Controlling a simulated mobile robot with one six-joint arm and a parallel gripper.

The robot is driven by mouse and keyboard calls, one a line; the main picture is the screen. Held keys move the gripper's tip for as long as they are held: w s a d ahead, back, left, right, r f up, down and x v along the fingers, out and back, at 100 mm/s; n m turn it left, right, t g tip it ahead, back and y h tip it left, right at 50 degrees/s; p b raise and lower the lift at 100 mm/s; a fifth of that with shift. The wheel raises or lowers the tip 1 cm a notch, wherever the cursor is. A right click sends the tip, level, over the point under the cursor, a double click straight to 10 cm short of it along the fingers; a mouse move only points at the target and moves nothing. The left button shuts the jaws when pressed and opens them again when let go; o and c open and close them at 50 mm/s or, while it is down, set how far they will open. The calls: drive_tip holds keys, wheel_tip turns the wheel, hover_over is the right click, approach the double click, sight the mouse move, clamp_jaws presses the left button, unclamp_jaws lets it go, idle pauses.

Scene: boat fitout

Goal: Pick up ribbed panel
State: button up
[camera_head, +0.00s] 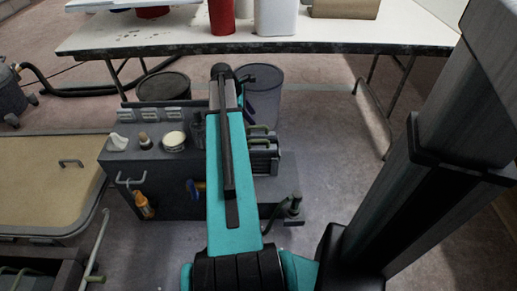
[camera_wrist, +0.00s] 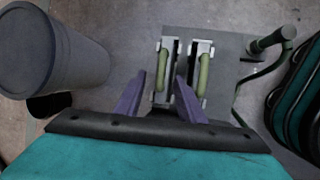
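Two upright grey panels with green handles stand side by side on a dark base in the wrist view, a left panel (camera_wrist: 156,88) and a right panel (camera_wrist: 207,53). In the head view the grey ribbed panels (camera_head: 262,167) are at the right end of the dark cart, partly hidden by my arm. I cannot tell which one is the ribbed panel of the task. My gripper (camera_wrist: 159,80) is open, its two purple fingers apart. In the picture the left panel's handle lies between the fingertips; I cannot see any contact.
A grey bin (camera_wrist: 27,50) is at upper left in the wrist view. A dark cart (camera_head: 160,180) holds small items. A white table (camera_head: 330,38) stands behind, with containers on it. A bent green-ended bar (camera_head: 292,210) stands at the base's right.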

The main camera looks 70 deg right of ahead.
sight(257, 126)
drive_tip(key=shift+b+x, duration=0.5)
drive_tip(key=shift+x, duration=1.45)
drive_tip(key=shift+a+b+x, duration=0.1)
drive_tip(key=shift+b+x, duration=0.5)
drive_tip(key=shift+x, duration=0.2)
drive_tip(key=shift+a+b+x, duration=0.15)
drive_tip(key=shift+b+x, duration=0.4)
drive_tip(key=shift+x, duration=0.3)
drive_tip(key=shift+b+x, duration=0.4)
drive_tip(key=shift+x, duration=0.65)
drive_tip(key=shift+w, duration=0.15)
clamp_jaws()
